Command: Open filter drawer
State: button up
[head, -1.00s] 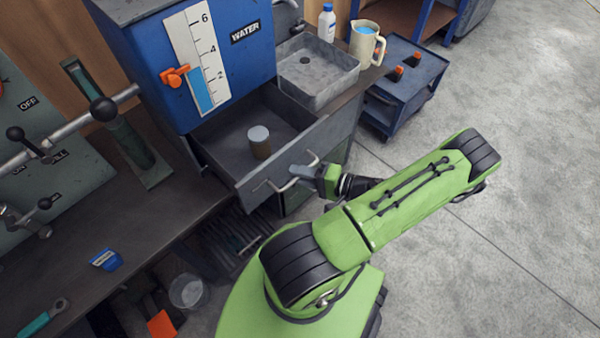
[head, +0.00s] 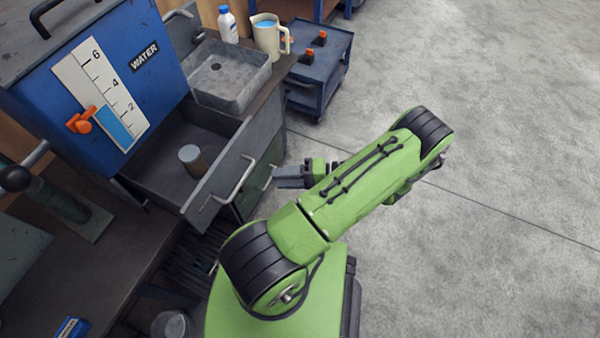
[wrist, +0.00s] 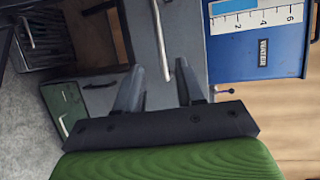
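The grey filter drawer (head: 205,190) stands pulled out below the blue water tank (head: 90,85). A short grey cylinder (head: 192,158) stands inside it. The drawer's pale bar handle (head: 236,184) is on its front. My gripper (head: 276,177) is to the right of the handle, apart from it. The handle (wrist: 160,40) and drawer front (wrist: 141,35) show beyond the fingertips.
A grey sink (head: 230,78) with a bottle (head: 227,25) and a jug (head: 268,37) is behind the drawer. A green cabinet front (wrist: 65,110) is close below the drawer. A blue cart (head: 318,75) stands at the back. The floor at right is clear.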

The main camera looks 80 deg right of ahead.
jog(key=v, duration=0.4)
jog(key=shift+s, duration=0.15)
dwell(0.4)
jog(key=w+r+n+g+y+p, duration=0.35)
jog(key=w+r+g, duration=0.25)
jog(key=w+r, duration=0.25)
jog(key=w+a+r+n+g+p, duration=0.2)
jog(key=w+a+r+n+g, duration=0.55)
jog(key=w+r, duration=0.5)
jog(key=s+a+r+n+t+h+p, duration=0.1)
jog(key=a+r+n+h+p, duration=0.1)
jog(key=a+r, duration=0.5)
jog(key=s+a+r+n+t+h+p, duration=0.1)
jog(key=a+r+n+t+h+p, duration=0.1)
jog(key=a+r, duration=0.5)
jog(key=a+n+h, duration=0.1)
jog(key=a+n, duration=0.1)
jog(key=a, duration=0.2)
jog(key=shift+s+r+n, duration=0.3)
jog(key=shift+s+r, duration=0.05)
jog(key=shift+s, duration=0.05)
